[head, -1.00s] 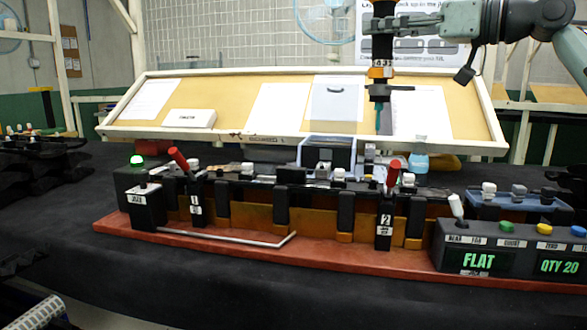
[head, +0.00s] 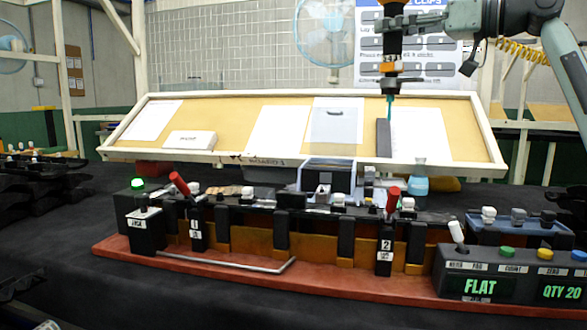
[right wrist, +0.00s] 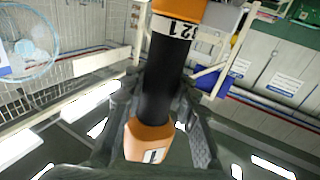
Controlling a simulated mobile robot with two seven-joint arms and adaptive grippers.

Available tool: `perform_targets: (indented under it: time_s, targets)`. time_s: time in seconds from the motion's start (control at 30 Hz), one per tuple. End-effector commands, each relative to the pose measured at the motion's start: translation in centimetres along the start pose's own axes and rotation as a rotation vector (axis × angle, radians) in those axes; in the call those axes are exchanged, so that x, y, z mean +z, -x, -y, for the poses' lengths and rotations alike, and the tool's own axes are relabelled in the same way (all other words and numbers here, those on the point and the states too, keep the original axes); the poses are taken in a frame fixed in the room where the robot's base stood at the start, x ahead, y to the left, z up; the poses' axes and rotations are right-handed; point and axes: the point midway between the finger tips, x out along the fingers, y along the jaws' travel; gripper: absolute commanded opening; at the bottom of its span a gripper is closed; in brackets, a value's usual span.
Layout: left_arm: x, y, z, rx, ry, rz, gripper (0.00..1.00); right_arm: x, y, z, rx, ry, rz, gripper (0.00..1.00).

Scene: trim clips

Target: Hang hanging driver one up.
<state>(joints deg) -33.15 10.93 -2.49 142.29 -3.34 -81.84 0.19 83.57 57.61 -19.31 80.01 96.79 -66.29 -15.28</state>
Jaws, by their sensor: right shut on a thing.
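The hanging driver (head: 390,68) has a black body, an orange band and a thin teal bit. It hangs upright, bit down, in front of the slanted board. My right gripper (head: 388,24) is shut around its upper black body. In the right wrist view, the driver (right wrist: 170,80) shows a black grip between orange parts and a label with digits, and the fingers of my right gripper (right wrist: 160,110) lie on both sides of it. No hook or hanger for the driver can be made out; the driver's top is cut off. My left gripper is out of view.
The slanted board (head: 225,108) with papers stands behind the bench. Below is a long fixture on a red base (head: 330,270) with red-handled clamps. A control box (head: 478,262) reading FLAT sits at the right, and a blue tray (head: 508,238) behind it. A fan (head: 325,30) is in the background.

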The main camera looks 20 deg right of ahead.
Motion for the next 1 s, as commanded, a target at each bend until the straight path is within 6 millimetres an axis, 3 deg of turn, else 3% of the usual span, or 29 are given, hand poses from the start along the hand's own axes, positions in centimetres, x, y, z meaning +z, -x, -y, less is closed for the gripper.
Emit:
perform_targets:
  time_s: [0.13,0.47,0.97,1.0]
  targets:
    - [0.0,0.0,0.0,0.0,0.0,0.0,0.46,0.0,0.0,-1.6,-0.002,-0.004,-0.002,0.0]
    - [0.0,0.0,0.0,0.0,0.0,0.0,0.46,-1.9,0.0,-1.4,-0.001,0.0,-0.001,0.0]
    - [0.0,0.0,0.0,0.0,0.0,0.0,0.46,-2.0,0.0,-1.4,0.0,0.0,0.0,0.0]
    - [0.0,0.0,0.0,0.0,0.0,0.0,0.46,-2.0,0.0,-1.4,0.0,0.0,0.0,0.33]
